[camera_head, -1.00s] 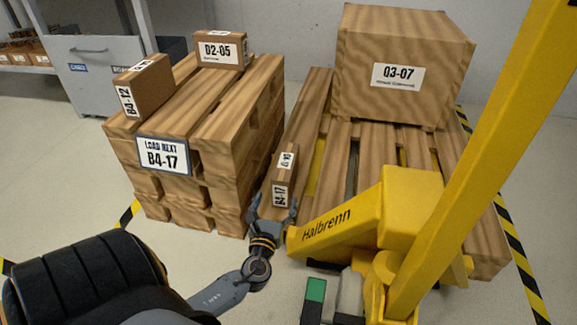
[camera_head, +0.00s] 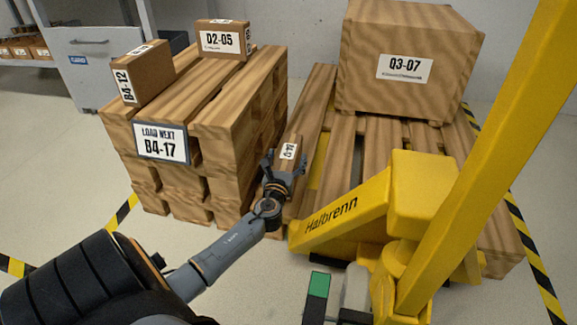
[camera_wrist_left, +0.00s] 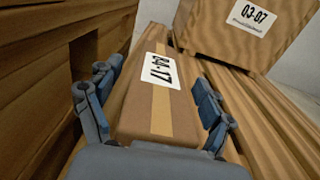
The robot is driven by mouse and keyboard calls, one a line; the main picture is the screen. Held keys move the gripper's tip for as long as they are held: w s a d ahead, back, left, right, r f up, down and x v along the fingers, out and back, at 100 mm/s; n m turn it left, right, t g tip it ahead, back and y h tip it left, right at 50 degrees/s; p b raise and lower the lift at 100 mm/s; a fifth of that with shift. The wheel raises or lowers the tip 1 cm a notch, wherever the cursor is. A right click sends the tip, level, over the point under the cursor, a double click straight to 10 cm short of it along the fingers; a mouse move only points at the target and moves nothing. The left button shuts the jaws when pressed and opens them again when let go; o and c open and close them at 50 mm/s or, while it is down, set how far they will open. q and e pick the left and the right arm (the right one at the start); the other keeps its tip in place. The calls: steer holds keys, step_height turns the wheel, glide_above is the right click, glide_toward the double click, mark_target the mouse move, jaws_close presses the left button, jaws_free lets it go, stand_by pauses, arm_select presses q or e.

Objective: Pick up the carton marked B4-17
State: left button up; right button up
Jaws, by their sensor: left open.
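The small brown carton (camera_head: 288,150) lies on the slatted pallet (camera_head: 318,107) between the pallet stack and the yellow jack. In the left wrist view the carton (camera_wrist_left: 160,105) fills the middle, with a tape strip and a white label that seems to read B4-17. My left gripper (camera_head: 285,160) is at the carton and covers much of it in the head view. In the left wrist view my left gripper (camera_wrist_left: 155,88) is open, with one finger on each side of the carton. Contact cannot be told. My right gripper is not in view.
A pallet stack (camera_head: 240,120) with a B4-17 sign (camera_head: 161,143) stands close left, carrying cartons B4-12 (camera_head: 150,85) and D2-05 (camera_head: 222,52). A large Q3-07 carton (camera_head: 400,90) sits behind. A yellow pallet jack (camera_head: 420,190) blocks the right. Floor at left is open.

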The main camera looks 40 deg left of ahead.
arm_select(q)
steer(key=shift+w, duration=0.1)
steer(key=shift+c, duration=0.2)
steer(key=c, duration=1.4)
steer(key=shift+r, duration=0.15)
steer(key=shift+c, duration=1.2)
